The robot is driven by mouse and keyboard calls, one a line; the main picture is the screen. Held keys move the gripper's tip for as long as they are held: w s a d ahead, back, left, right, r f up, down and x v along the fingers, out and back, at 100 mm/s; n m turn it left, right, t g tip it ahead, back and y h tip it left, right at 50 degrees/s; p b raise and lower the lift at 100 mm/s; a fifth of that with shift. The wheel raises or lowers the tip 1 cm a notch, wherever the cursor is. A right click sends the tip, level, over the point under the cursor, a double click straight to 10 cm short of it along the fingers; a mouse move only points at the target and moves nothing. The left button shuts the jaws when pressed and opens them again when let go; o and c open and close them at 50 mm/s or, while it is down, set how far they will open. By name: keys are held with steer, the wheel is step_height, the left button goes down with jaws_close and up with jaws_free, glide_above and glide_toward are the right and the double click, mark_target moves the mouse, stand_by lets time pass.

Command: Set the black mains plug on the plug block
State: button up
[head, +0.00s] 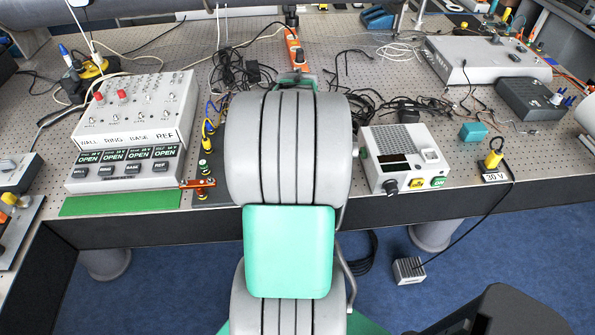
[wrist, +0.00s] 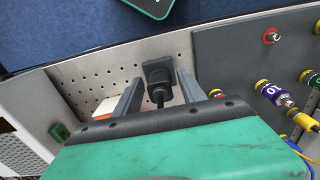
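The black mains plug (wrist: 158,74) is in the wrist view, between the two fingers of my gripper (wrist: 158,84), with its cable end towards the gripper body. The fingers stand apart on either side of it, and a narrow gap seems to show at each side. The plug is over the perforated tabletop near its front edge; I cannot tell whether it touches the top. A white and orange piece (wrist: 106,107) lies beside the left finger, partly hidden; I cannot tell whether it is the plug block. In the head view my arm hides the gripper and the plug.
The perforated table (head: 385,70) carries a white instrument (head: 405,155) right of my arm and a meter box (head: 130,125) on the left. A grey panel with yellow connectors (wrist: 235,55) is close right of the fingers. An orange socket strip (head: 293,48) lies behind my arm.

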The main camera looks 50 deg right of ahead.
step_height(320, 180, up, 12)
steer(key=b, duration=0.1)
steer(key=w+a+n+t, duration=0.1)
steer(key=w+a+n, duration=0.1)
steer(key=w+a, duration=0.35)
steer(key=w+a+n, duration=0.2)
steer(key=a, duration=0.6)
steer(key=a+f+n+t, duration=0.2)
steer(key=a+n, duration=0.4)
steer(key=a, duration=1.2)
steer(key=shift+a+f+t, duration=0.15)
steer(key=shift+f+t, duration=0.15)
steer(key=shift+t, duration=0.2)
